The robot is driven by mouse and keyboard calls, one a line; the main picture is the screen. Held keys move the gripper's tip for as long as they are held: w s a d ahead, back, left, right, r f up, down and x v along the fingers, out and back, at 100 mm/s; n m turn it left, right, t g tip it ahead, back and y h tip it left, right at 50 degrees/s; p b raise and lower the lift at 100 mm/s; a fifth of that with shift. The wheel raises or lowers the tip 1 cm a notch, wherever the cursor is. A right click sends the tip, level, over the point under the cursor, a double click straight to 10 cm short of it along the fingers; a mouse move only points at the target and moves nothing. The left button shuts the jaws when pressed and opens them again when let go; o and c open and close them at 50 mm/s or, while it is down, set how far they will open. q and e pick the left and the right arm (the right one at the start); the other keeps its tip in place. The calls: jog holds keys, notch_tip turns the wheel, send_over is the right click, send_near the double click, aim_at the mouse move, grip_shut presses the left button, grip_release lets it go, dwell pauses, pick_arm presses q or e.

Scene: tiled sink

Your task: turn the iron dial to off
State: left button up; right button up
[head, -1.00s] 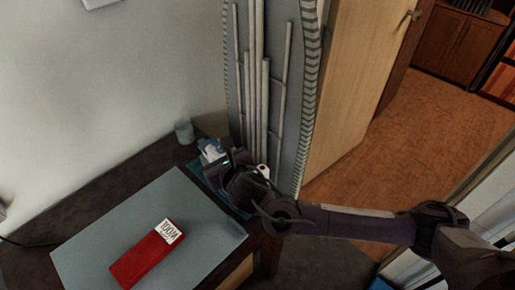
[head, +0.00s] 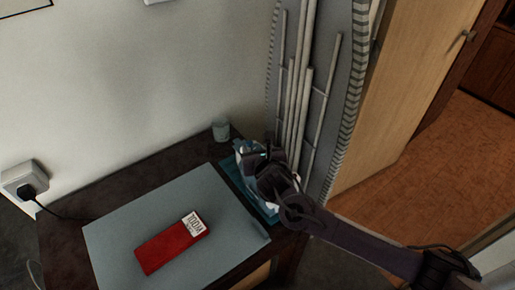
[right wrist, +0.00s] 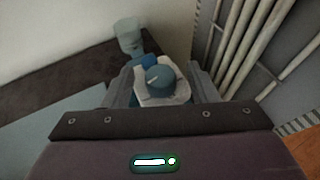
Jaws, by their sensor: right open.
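The iron (head: 243,150) shows as white and blue at the back right of the table, largely hidden behind my right gripper (head: 262,158) in the head view. In the right wrist view its round blue-grey dial (right wrist: 160,79) with a light pointer mark sits on a white body (right wrist: 178,94). The open fingers of my right gripper (right wrist: 164,75) stand to the left and right of the dial. I cannot tell whether they touch it. My left gripper is not in view.
A teal mat (head: 265,211) lies under the iron. A pale blue cup (head: 221,130) stands behind it by the wall. A red box (head: 165,248) lies on a grey sheet (head: 110,240). An ironing board (head: 340,90) leans close on the right. A plug sits in a wall socket (head: 20,178).

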jog(key=shift+c, duration=0.4)
jog(key=c, duration=0.9)
